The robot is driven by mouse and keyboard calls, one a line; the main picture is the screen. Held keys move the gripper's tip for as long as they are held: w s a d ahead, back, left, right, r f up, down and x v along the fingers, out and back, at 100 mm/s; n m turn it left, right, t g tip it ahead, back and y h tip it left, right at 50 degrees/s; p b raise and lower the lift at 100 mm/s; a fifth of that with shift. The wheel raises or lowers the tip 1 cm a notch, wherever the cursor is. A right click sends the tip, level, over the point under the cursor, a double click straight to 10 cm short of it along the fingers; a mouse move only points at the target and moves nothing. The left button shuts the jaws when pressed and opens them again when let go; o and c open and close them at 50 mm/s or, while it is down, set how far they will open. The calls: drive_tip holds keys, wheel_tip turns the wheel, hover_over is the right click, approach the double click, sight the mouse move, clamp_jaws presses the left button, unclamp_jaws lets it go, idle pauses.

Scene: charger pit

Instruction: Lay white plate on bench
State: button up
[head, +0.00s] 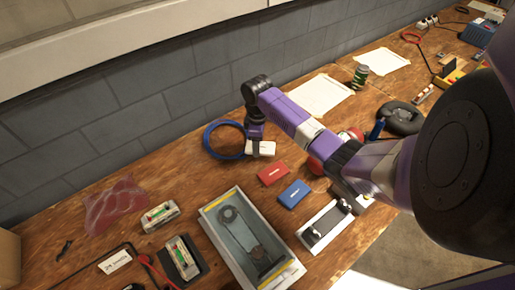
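A small white plate (267,148) shows at my gripper (255,149), near the wall side of the wooden bench (180,175). My gripper points down, and its dark fingers overlap the plate in the picture. Part of the plate is hidden behind them. I cannot tell whether the fingers are closed on it or whether it touches the bench.
A blue cable loop (209,150) lies left of the gripper. A red box (272,173) and a blue box (294,194) lie in front. A grey tray (210,222), white sheets (318,97) and a green can (360,76) are around. The brick wall (150,95) stands close behind.

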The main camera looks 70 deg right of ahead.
drive_tip(key=shift+f, duration=1.5)
drive_tip(key=shift+f, duration=0.1)
drive_tip(key=o, duration=1.5)
drive_tip(key=shift+c, duration=0.2)
